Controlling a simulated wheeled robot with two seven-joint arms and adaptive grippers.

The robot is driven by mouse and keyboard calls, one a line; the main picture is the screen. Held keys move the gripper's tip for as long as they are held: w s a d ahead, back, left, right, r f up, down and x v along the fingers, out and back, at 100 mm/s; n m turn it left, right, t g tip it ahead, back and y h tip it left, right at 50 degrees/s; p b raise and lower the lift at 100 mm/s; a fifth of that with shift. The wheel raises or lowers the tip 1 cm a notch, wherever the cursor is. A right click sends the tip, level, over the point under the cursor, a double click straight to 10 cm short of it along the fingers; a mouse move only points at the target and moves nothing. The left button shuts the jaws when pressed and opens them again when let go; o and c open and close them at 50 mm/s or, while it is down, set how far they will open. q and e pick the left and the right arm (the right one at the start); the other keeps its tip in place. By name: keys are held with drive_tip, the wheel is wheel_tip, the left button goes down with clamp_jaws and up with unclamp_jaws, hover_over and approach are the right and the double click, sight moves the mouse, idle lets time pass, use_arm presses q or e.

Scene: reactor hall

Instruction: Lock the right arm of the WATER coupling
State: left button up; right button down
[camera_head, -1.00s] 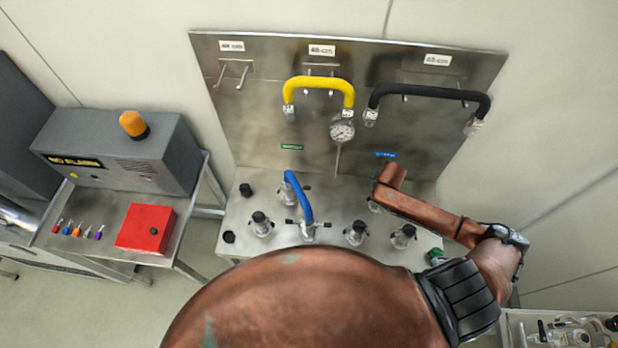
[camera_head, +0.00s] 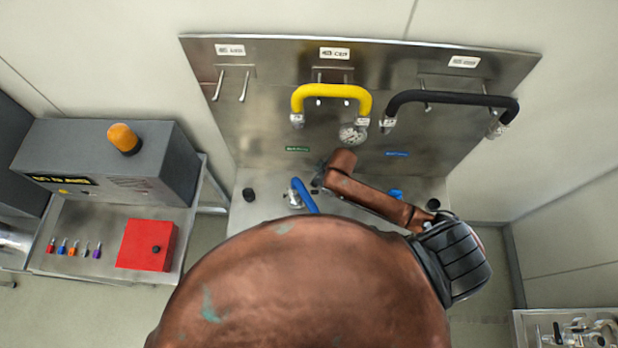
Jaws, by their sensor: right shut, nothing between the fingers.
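A blue hose (camera_head: 305,197) rises from a metal coupling (camera_head: 292,199) on the steel bench; its near end is hidden behind my copper arm. A green label (camera_head: 297,149) and a blue label (camera_head: 397,154) are on the back panel; their words are too small to read, so I cannot tell which coupling is WATER. My right gripper (camera_head: 318,181) is small and dark, under the end of my copper arm link, just right of the hose's far coupling. It is shut and empty; contact with the coupling cannot be judged. The coupling's locking arms are not clear. My left gripper is not in view.
A yellow hose (camera_head: 332,91), a black hose (camera_head: 452,97) and a gauge (camera_head: 352,134) are on the back panel (camera_head: 260,100). A red box (camera_head: 146,245) and a grey alarm box (camera_head: 110,160) stand on the left table. My copper arm hides most of the bench.

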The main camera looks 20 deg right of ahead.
sight(316, 192)
drive_tip(key=shift+s+f, duration=0.1)
drive_tip(key=shift+f, duration=0.05)
drive_tip(key=shift+s+f, duration=0.1)
drive_tip(key=shift+s, duration=0.15)
drive_tip(key=shift+a+f, duration=0.15)
drive_tip(key=shift+f, duration=0.65)
wheel_tip(316, 192, down, 2)
drive_tip(key=shift+s+f, duration=0.1)
drive_tip(key=shift+s, duration=0.05)
drive_tip(key=shift+f, duration=0.3)
drive_tip(key=shift+w+f, duration=0.2)
drive_tip(key=shift+f, duration=0.45)
drive_tip(key=shift+s+f, duration=0.2)
drive_tip(key=shift+f, duration=0.85)
drive_tip(key=shift+x, duration=1.35)
drive_tip(key=shift+s+d+r, duration=0.4)
drive_tip(key=shift+d+r, duration=0.1)
drive_tip(key=shift+d, duration=0.05)
drive_tip(key=shift+r, duration=3)
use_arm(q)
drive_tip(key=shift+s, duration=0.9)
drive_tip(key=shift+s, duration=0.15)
use_arm(e)
drive_tip(key=shift+a, duration=0.1)
